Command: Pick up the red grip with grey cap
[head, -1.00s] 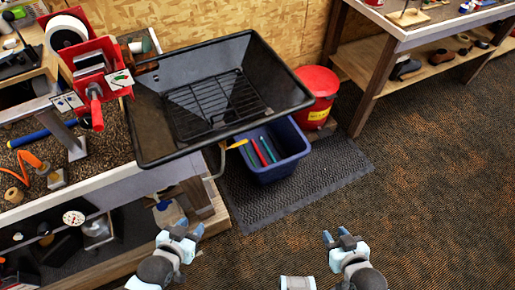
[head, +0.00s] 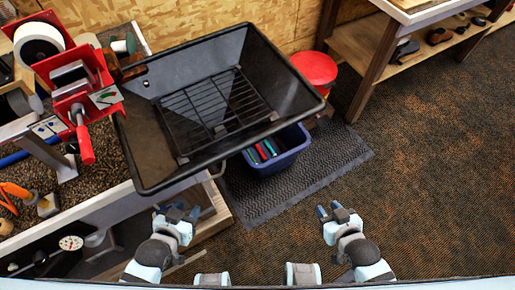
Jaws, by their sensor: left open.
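Several grips stand in a blue bin (head: 284,163) on the floor mat, partly hidden under the black tray's edge. One of them looks red (head: 261,152); its cap is too small to make out. My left gripper (head: 176,212) is open and empty, to the lower left of the bin in the head view. My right gripper (head: 333,212) is open and empty, to the lower right of the bin. Neither gripper touches the bin or the grips.
A large black tray (head: 150,160) with a wire rack (head: 215,105) overhangs the bin. A workbench with a red vise (head: 75,88) is on the left. A red can (head: 314,68) stands behind the bin. Carpet (head: 430,180) to the right is clear.

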